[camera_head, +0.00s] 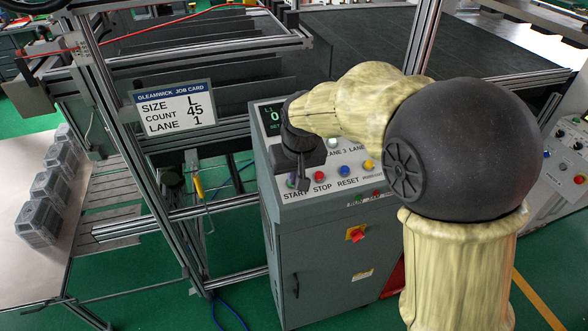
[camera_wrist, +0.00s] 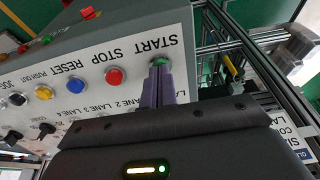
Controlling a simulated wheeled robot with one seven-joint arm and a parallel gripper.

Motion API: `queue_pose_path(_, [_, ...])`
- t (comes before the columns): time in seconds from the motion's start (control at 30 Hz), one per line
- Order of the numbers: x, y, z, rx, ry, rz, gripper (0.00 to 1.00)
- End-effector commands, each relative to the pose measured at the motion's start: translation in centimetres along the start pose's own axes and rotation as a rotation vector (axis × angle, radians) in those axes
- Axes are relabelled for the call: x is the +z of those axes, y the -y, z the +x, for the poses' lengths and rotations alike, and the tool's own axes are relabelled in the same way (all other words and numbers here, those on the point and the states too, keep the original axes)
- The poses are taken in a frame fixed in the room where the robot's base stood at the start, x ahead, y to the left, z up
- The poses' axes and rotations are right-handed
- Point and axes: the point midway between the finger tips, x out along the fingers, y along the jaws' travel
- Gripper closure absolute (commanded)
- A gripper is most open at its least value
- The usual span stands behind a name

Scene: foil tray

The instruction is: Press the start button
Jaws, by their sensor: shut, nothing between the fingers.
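The green start button (camera_wrist: 160,61) is on the grey control panel (camera_wrist: 130,40), beside the label START, which appears upside down in the wrist view. My gripper (camera_wrist: 161,68) has its purple fingers together and empty, with the tips at the button's near edge. I cannot tell whether they touch it or whether it is pressed in. In the head view my gripper (camera_head: 302,186) is over the panel's left end by the START label, and the button is mostly hidden there.
The red stop button (camera_head: 318,177) and blue reset button (camera_head: 344,171) sit close beside START, with a yellow button (camera_head: 369,166) further right. A job card (camera_head: 173,108) reads size L, count 45, lane 1. Foil trays (camera_head: 42,210) lie stacked at the left.

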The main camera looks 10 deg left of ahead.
Motion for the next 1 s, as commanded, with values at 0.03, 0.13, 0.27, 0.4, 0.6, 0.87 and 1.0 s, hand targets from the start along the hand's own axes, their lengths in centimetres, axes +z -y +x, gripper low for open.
queue_pose_path(0.03, [0.0,0.0,0.1,0.000,0.000,0.000,1.00])
queue_pose_path(0.13, [0.0,0.0,0.2,0.000,-0.001,0.000,1.00])
queue_pose_path(0.27, [0.0,0.0,0.2,0.000,-0.001,0.000,1.00])
queue_pose_path(0.4, [0.1,0.0,0.7,0.000,0.000,0.000,1.00])
queue_pose_path(0.6, [0.1,0.0,2.3,-0.001,0.002,-0.001,1.00])
queue_pose_path(0.87, [0.3,0.0,2.6,0.000,0.012,-0.001,1.00])
queue_pose_path(1.0, [0.4,0.0,2.4,0.000,0.013,-0.001,1.00])
